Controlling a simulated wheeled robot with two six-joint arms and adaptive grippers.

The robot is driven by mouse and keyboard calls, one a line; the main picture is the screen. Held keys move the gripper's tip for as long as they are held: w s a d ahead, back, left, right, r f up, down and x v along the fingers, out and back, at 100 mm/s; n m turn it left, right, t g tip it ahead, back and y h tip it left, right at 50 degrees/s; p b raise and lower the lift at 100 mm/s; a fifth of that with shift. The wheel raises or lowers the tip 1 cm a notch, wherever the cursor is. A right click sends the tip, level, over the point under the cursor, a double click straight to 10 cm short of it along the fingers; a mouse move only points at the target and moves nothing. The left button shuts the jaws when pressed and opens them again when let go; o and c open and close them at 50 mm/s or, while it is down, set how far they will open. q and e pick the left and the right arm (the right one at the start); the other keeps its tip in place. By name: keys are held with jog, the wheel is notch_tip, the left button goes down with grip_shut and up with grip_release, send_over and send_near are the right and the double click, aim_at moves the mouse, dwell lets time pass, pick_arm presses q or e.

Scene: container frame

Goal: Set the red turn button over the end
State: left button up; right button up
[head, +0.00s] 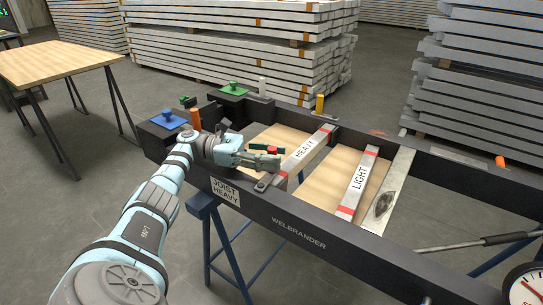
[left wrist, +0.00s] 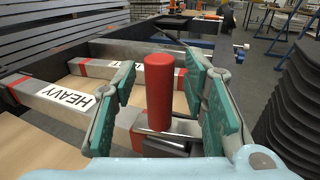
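The red turn button shows its upright red cylindrical knob (left wrist: 159,84) in the left wrist view, above a grey metal plate (left wrist: 166,144). My left gripper (left wrist: 160,100) is open, with a green-padded finger on each side of the knob and a visible gap on both sides. In the head view the gripper (head: 264,158) is over the frame's near rail, and a bit of red (head: 272,150) shows at its fingers. The bar marked HEAVY (head: 305,149) lies across the frame; its near end is close to the gripper and partly hidden. My right gripper is not in view.
The bar marked LIGHT (head: 359,181) and a worn metal bar (head: 384,201) lie to the right in the dark frame (head: 300,226). Blue (head: 168,121) and green (head: 233,90) knobbed plates sit at the frame's left end. A wooden table (head: 55,62) stands at far left.

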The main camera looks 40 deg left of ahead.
pick_arm(q)
notch_tip(320, 180, up, 10)
dwell(0.3)
